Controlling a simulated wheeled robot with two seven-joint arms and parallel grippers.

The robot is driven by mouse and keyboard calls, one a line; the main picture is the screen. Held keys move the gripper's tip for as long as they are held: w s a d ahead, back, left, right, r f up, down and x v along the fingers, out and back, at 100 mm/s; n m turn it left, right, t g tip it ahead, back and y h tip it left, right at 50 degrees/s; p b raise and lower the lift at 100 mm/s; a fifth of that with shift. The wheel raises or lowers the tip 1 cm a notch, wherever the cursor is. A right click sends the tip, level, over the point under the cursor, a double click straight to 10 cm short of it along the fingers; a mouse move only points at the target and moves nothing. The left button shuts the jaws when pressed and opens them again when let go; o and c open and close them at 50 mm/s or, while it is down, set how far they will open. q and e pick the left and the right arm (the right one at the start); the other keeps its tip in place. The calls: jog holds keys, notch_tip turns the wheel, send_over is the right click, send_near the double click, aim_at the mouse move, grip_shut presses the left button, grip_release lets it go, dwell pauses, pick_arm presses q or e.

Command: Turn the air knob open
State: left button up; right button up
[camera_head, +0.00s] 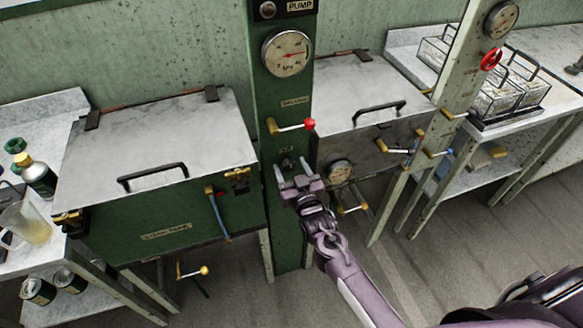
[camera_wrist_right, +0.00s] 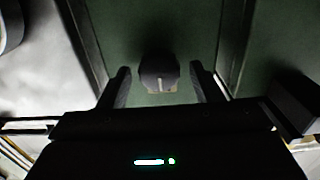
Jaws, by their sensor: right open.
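The air knob (camera_head: 286,162) is a small dark round knob on the green column (camera_head: 281,220), below the red-tipped vacuum lever (camera_head: 292,126). In the right wrist view the knob (camera_wrist_right: 158,74) shows as a dark cylinder with a pale mark at its lower edge. My right gripper (camera_head: 294,168) is at the column, just in front of the knob. In the right wrist view its two fingers (camera_wrist_right: 160,85) stand open, one on each side of the knob, with gaps between. I cannot tell how deep the fingers reach. My left gripper is not in view.
A green tank (camera_head: 155,218) with a closed grey lid stands left of the column. A second lidded basin (camera_head: 365,90) stands to the right. A round gauge (camera_head: 287,53) is above the lever. Brass valves (camera_head: 405,148) and a small gauge (camera_head: 340,172) stick out on the right.

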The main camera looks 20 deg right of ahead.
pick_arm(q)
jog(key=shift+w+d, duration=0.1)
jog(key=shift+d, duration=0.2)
pick_arm(e)
jog(key=shift+c, duration=0.8)
jog(key=c, duration=0.8)
